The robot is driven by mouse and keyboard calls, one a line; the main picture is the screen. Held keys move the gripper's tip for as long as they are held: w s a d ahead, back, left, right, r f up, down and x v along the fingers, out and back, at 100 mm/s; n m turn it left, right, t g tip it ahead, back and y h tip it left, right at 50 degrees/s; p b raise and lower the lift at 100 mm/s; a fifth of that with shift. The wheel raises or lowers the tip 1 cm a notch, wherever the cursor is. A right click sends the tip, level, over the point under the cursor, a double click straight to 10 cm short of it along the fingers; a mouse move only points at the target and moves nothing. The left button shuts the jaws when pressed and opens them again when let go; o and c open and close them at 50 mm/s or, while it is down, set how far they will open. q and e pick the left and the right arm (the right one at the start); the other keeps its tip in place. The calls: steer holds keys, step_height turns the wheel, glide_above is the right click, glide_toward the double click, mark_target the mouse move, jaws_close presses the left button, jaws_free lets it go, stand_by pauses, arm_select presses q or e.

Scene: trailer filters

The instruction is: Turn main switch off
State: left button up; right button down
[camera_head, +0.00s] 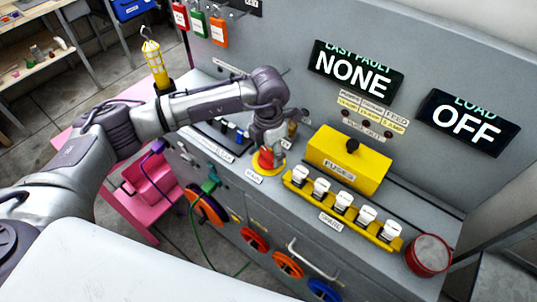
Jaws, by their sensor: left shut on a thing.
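The main switch (264,168) is a red knob on a yellow round base, on the grey bench top left of the yellow fuse box. My left gripper (267,150) points down over the switch and is shut on its red knob. The gripper hides most of the knob, so its turned position cannot be read. A label lies on the bench in front of the switch. A black display (466,122) on the back panel reads LOAD OFF. My right gripper does not show.
The yellow fuse box (347,157) stands right of the switch, with a yellow rack of white spare fuses (342,203) in front. A red round tin (429,255) stands at the right end. Another display (356,73) reads LAST FAULT NONE. A green cable hangs at the front.

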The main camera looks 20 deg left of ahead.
mark_target(269, 153)
arm_select(q)
steer(key=shift+r+n+b, duration=0.1)
steer(key=shift+n+b, duration=0.6)
steer(key=shift+n, duration=0.8)
steer(key=shift+w, duration=0.1)
steer(key=o, duration=1.1)
steer(key=shift+o, duration=0.2)
step_height(269, 153, up, 12)
